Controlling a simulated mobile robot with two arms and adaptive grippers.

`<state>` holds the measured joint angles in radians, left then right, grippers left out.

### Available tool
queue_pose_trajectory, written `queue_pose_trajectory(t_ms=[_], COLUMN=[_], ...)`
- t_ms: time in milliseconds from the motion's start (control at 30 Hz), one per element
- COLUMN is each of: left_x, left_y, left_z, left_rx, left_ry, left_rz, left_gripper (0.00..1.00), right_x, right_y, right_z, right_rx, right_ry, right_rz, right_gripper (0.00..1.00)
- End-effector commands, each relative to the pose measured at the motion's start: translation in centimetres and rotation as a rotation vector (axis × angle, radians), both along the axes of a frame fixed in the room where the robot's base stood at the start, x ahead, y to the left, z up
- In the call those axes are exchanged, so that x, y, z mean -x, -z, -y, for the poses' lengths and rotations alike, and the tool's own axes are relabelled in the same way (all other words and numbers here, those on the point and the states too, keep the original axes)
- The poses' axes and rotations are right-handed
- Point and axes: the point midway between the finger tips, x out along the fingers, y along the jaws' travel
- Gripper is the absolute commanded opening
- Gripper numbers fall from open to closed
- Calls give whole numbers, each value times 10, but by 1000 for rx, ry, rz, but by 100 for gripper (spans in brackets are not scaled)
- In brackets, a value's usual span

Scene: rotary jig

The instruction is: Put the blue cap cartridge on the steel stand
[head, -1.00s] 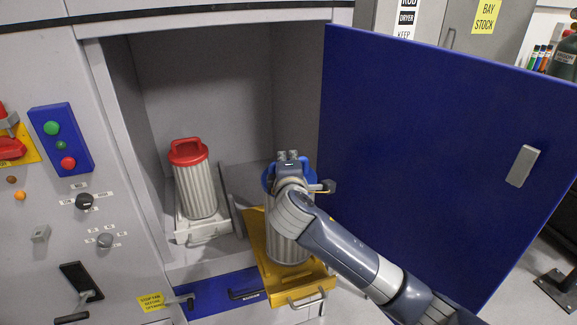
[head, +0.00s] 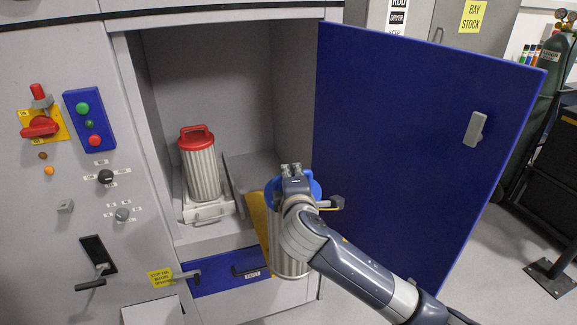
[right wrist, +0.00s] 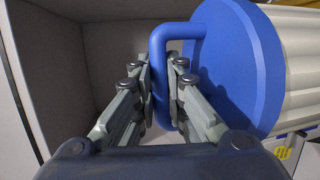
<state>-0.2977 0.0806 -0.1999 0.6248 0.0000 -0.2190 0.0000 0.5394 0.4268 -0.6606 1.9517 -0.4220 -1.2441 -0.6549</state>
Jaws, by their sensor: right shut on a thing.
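The blue cap cartridge has a ribbed silver body (head: 291,262) and a blue cap (head: 315,188). My right gripper (head: 292,178) is over the cap, and my forearm hides part of the cartridge. In the right wrist view, the two fingers of the gripper (right wrist: 163,75) are closed on the handle of the blue cap (right wrist: 240,70). I cannot make out the steel stand. My left gripper is not in view.
A red cap cartridge (head: 203,165) stands on a white tray (head: 212,213) inside the open cabinet. The wide blue door (head: 400,130) stands open close to my right arm. A control panel with a red switch (head: 40,126) is at the left.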

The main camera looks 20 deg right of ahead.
Motion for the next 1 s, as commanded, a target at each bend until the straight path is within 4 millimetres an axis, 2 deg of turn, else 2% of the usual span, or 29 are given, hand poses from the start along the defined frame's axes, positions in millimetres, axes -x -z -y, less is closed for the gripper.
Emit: queue_pose_trajectory(t_ms=[267, 500, 700, 867, 1000], left_x=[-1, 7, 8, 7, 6], left_y=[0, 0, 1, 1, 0], left_z=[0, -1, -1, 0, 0], left_rx=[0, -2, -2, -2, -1], left_ry=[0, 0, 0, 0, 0], left_rz=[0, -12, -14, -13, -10], left_gripper=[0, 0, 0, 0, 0], right_x=[51, 115, 159, 182, 191], right_y=[17, 44, 60, 69, 72], right_z=[-1, -3, -4, -5, -5], right_rx=[2, 2, 1, 1, 1], right_ry=[-55, -125, -172, -197, -206], right_rz=[5, 2, 3, 4, 8], right_gripper=[0, 0, 0, 0, 0])
